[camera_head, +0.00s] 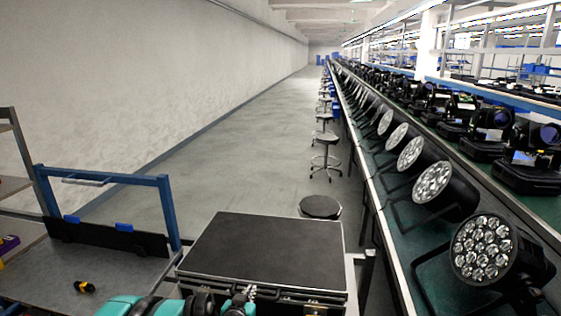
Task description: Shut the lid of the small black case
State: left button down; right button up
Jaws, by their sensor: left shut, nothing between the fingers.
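The small black case (262,252) stands at the bottom middle of the head view, with a black top and silver edge trim. Its lid lies down flat over the body, and the front side with its metal fittings shows below the lid's front edge. I cannot tell whether a thin gap is left along that edge. My left gripper (249,293) is at the case's front edge, low in the view, shut and empty. It overlaps the front side in the picture; contact cannot be told. My right gripper is not in view.
A blue-framed cart (168,205) stands at the left, with a yellow and black tool (84,287) on its surface. A long bench (398,262) with several par cans (482,247) runs along the right. Stools (320,207) stand behind the case. The aisle floor (240,150) is clear.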

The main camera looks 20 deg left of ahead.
pick_arm(q)
jog(key=shift+f, duration=0.1)
dwell(0.7)
jog(key=v, duration=1.2)
jog(key=shift+d+f, duration=0.1)
